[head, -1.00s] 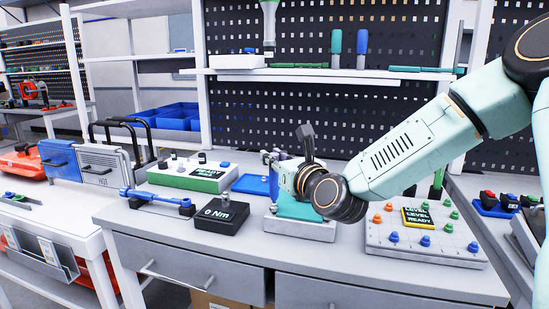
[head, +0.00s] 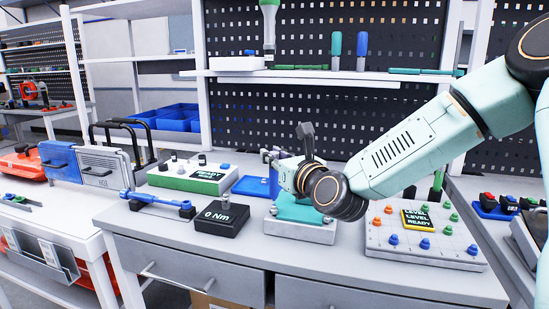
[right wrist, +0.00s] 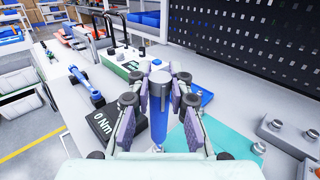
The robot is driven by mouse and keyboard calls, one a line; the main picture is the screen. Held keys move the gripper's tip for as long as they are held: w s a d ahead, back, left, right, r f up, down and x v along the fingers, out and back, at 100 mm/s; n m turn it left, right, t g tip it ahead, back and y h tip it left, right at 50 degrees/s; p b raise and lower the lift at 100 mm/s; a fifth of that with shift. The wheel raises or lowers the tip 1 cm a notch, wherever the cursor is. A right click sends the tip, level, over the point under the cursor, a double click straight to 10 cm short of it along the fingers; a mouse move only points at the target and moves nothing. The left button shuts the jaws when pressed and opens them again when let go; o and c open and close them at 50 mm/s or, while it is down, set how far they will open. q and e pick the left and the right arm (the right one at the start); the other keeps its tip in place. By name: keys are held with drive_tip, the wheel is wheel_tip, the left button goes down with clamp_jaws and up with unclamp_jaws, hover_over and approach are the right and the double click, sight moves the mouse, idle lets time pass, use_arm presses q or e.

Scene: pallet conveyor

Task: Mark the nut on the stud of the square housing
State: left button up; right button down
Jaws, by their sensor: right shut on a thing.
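My right gripper (head: 285,177) is shut on a blue marker-like cylinder with a grey end. In the right wrist view the blue cylinder (right wrist: 159,125) stands between the two finger pads (right wrist: 160,112). The gripper is above a light grey block with a teal top (head: 302,229), which may be the square housing. Bolt-like fittings show at the block's front corners. In the right wrist view its teal surface (right wrist: 188,150) lies below and to the right of the fingers. My gripper and wrist hide the block's back part. I cannot make out the marked nut or stud. My left gripper is out of view.
A black "0 Nm" box (head: 221,218) and a blue torque wrench (head: 157,199) are to the left. A green-fronted "READY" box (head: 188,181) is behind them. A grey plate with coloured knobs (head: 425,255) is to the right. The bench front (head: 240,250) is clear.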

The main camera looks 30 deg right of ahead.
drive_tip(key=shift+r+p, duration=1.2)
drive_tip(key=shift+r, duration=0.8)
drive_tip(key=shift+f, duration=0.1)
